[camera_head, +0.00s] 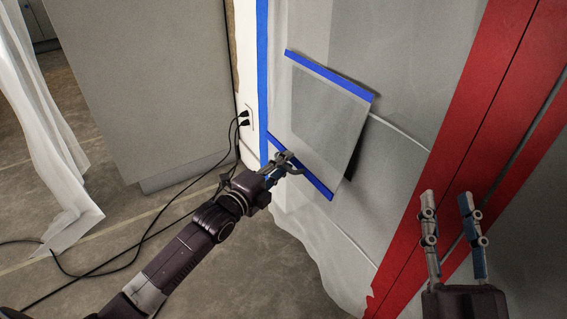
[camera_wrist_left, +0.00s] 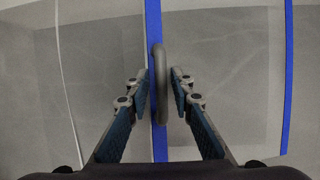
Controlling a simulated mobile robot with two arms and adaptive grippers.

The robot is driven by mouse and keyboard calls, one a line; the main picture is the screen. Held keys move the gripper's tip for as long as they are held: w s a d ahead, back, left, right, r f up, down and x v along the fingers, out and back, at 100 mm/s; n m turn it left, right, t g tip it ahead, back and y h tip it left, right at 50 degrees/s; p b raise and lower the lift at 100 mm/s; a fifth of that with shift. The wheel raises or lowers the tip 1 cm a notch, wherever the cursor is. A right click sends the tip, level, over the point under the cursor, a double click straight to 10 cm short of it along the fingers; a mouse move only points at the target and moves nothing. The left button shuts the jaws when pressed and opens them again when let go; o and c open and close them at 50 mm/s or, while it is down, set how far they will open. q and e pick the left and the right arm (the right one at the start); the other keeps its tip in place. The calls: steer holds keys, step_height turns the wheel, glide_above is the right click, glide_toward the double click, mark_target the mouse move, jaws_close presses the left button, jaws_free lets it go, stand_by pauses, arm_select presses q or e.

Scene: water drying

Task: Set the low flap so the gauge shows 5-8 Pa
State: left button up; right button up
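The low flap (camera_head: 318,118) is a translucent sheet with blue tape along its upper and lower edges, on the grey sheeting. Its right side stands off the sheeting, with a dark gap behind its lower right part. My left gripper (camera_head: 288,165) is at the left part of the lower taped edge. In the left wrist view, its fingers (camera_wrist_left: 160,92) stand on both sides of a grey handle (camera_wrist_left: 159,68) on the blue tape, with narrow gaps. My right gripper (camera_head: 450,207) is open and empty, in front of the red strip at right. No gauge is in view.
A red strip (camera_head: 474,95) crosses the sheeting at right. A large grey panel (camera_head: 150,85) stands at left. Black cables (camera_head: 150,233) run from a wall outlet (camera_head: 246,118) across the floor. A translucent curtain (camera_head: 40,140) hangs at far left.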

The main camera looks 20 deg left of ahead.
stand_by(0.3)
arm_select(q)
steer(key=v, duration=1.2)
steer(key=shift+r, duration=0.1)
steer(key=shift+s, duration=0.1)
